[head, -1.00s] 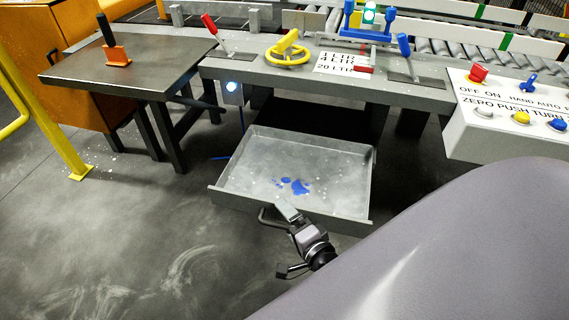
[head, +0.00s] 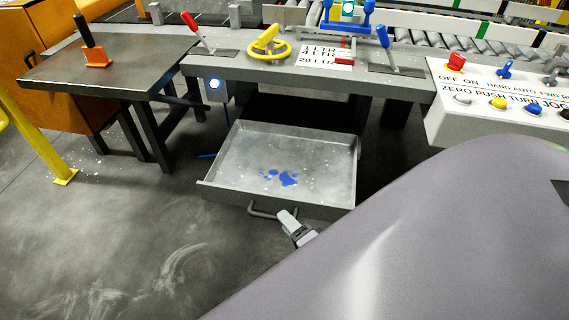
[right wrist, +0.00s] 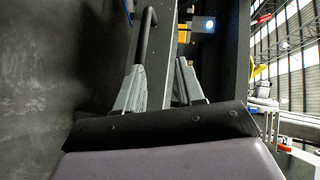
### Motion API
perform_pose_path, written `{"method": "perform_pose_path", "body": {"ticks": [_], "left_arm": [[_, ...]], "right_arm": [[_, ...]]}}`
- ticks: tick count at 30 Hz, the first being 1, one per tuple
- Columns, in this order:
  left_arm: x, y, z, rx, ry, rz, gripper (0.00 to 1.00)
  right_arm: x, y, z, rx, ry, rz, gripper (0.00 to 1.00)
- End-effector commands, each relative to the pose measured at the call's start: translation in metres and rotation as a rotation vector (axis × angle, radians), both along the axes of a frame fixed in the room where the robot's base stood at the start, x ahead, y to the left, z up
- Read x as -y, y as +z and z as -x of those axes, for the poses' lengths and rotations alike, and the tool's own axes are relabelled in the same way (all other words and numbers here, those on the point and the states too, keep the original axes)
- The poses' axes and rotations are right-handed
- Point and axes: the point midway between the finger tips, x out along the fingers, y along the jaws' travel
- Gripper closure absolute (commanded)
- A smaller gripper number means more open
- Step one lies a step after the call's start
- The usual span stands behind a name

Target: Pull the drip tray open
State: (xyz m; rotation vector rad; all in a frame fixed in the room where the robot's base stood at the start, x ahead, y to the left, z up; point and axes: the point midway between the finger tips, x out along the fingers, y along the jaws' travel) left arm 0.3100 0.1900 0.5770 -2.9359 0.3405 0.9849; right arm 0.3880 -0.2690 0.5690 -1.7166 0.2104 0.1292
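The drip tray (head: 318,150) is a shallow grey metal box pulled out from under the bench, with blue splashes on its floor. Its dark bar handle (head: 262,213) sticks out from the front wall. My right gripper (head: 288,216) is at the right end of this handle, partly hidden by my own arm. In the right wrist view its two grey fingers (right wrist: 160,82) stand apart, with the handle bar (right wrist: 146,35) by the tip of the left finger. I cannot tell whether they touch. My left gripper is out of view.
The bench (head: 310,75) carries a yellow wheel (head: 268,43), levers and a label plate. A white control panel (head: 490,105) is at the right. A dark side table (head: 110,70) and a yellow post (head: 40,145) stand at the left. The floor before the tray is clear.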

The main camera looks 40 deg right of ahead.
Motion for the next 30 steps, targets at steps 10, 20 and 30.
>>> {"method": "perform_pose_path", "body": {"ticks": [10,20,30], "left_arm": [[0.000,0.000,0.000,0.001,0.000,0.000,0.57],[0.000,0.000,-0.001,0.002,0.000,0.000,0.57],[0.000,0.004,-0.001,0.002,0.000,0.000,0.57]], "right_arm": [[-0.005,-0.010,0.029,-0.017,0.005,-0.008,0.62],[-0.007,-0.012,0.040,-0.018,0.005,-0.011,0.62],[-0.006,-0.012,0.040,-0.019,0.005,-0.012,0.62]]}}
